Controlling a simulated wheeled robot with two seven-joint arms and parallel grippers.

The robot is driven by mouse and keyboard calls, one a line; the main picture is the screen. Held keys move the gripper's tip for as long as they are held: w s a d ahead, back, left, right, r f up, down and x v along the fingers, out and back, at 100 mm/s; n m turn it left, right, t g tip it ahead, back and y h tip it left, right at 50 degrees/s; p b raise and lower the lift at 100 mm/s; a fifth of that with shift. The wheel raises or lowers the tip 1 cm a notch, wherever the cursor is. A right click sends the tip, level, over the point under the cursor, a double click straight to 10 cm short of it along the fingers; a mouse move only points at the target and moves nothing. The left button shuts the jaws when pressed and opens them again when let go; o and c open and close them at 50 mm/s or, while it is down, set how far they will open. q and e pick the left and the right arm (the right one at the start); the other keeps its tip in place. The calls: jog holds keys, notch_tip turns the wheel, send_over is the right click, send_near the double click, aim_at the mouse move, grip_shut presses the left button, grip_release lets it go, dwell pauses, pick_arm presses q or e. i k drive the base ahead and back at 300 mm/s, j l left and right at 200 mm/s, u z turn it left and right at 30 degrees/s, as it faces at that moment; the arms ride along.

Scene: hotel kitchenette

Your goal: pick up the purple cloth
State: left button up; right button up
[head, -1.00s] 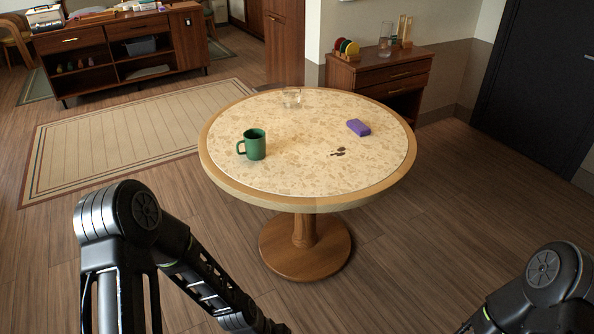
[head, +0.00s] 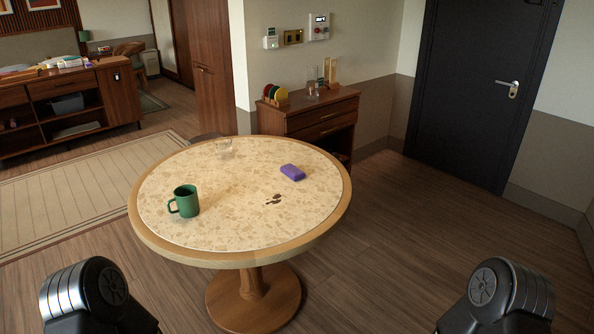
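The purple cloth (head: 292,173), a small folded block, lies on the round table (head: 190,246) toward its right back side. A dark brown spill (head: 274,199) is on the tabletop just in front of it. Parts of both my arms show at the bottom left and bottom right of the head view, well in front of the table and apart from the cloth. Neither of my grippers is in the picture.
A green mug (head: 185,201) stands at the table's left and a clear glass (head: 224,148) at its back. A wooden cabinet (head: 322,130) with coloured discs stands behind the table. Floor to the right, before the dark door (head: 470,90), is clear.

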aim_at(295, 173)
jog(key=i+l, duration=1.05)
jog(key=l, duration=0.2)
jog(key=u, duration=1.4)
